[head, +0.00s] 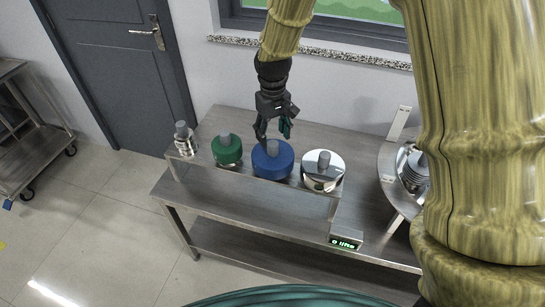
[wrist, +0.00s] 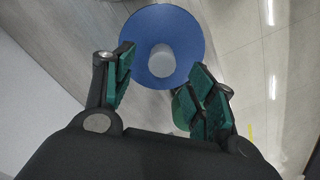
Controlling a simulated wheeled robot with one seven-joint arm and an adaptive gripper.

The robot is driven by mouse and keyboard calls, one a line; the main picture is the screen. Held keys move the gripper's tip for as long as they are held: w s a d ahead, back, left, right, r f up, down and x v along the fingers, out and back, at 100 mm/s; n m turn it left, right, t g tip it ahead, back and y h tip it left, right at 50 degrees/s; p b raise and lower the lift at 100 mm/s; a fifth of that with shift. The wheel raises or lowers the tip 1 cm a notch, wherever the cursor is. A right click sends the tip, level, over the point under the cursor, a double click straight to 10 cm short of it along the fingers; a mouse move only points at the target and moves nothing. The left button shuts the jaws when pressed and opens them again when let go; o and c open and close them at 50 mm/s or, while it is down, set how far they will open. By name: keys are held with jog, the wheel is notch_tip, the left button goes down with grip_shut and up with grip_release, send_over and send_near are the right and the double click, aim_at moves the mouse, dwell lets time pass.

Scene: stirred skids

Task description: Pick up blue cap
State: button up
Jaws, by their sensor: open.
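The blue cap (head: 272,164) is a round blue disc with a grey cylindrical knob on top. In the head view it stands on the raised shelf of a metal table, between a green cap and a shiny one. My gripper (head: 273,130) hangs above and just behind it, pointing down. In the wrist view the blue cap (wrist: 185,30) lies beyond the two green-padded fingers, with its grey knob (wrist: 161,60) between and ahead of the fingertips. My gripper (wrist: 150,75) is open and empty here. Whether a finger touches the cap I cannot tell.
The green cap (head: 227,150) and a small silver weight (head: 185,138) stand to the left. The shiny silver cap (head: 323,170) is close on the right. A scale display (head: 345,241) and a round dish with stacked discs (head: 414,172) are farther right. The wall is behind.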

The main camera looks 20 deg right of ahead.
aim_at(273, 143)
jog(key=shift+s+f, duration=0.15)
jog(key=shift+f, duration=0.1)
jog(key=shift+f+p, duration=1.1)
jog(key=shift+f, duration=1.3)
jog(key=shift+s, duration=0.1)
grip_shut()
